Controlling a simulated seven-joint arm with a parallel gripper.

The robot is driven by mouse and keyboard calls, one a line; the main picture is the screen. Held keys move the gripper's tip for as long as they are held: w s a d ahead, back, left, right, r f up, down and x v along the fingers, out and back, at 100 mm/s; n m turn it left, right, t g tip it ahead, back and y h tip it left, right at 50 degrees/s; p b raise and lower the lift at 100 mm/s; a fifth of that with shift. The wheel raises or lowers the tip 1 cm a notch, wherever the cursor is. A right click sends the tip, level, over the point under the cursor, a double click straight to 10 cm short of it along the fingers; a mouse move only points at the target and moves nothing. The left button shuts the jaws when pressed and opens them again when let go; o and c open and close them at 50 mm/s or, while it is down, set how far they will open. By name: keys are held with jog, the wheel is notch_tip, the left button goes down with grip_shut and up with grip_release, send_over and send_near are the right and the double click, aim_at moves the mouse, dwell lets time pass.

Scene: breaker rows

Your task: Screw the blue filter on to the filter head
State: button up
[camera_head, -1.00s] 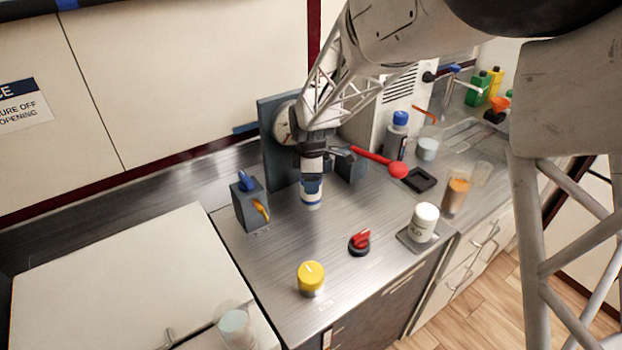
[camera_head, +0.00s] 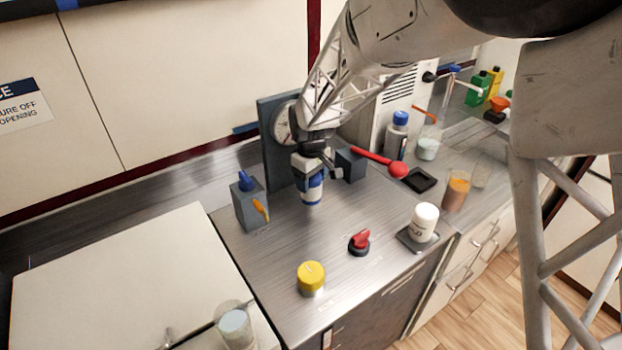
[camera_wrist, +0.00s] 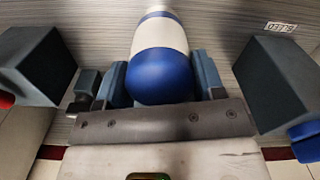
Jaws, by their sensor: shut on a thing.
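The blue filter (camera_head: 312,189) is a white cylinder with blue bands, upright in front of the grey panel with the round gauge. My gripper (camera_head: 313,170) is around its upper part and shut on it. In the wrist view the filter (camera_wrist: 162,60) sits between my two fingers (camera_wrist: 163,85), its blue end towards the palm. I cannot make out the filter head; my gripper and wrist cover the area just above the filter. I cannot tell whether the filter touches the counter or is engaged with anything.
A grey block with a blue knob (camera_head: 249,207) stands left of the filter. A grey block (camera_head: 350,165) with a red lever (camera_head: 378,161) is right. A yellow-capped jar (camera_head: 311,279), red knob (camera_head: 360,243) and white canister (camera_head: 424,221) stand in front. Counter between them is clear.

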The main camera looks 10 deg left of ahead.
jog(key=shift+m, duration=1.4)
jog(key=o, duration=0.8)
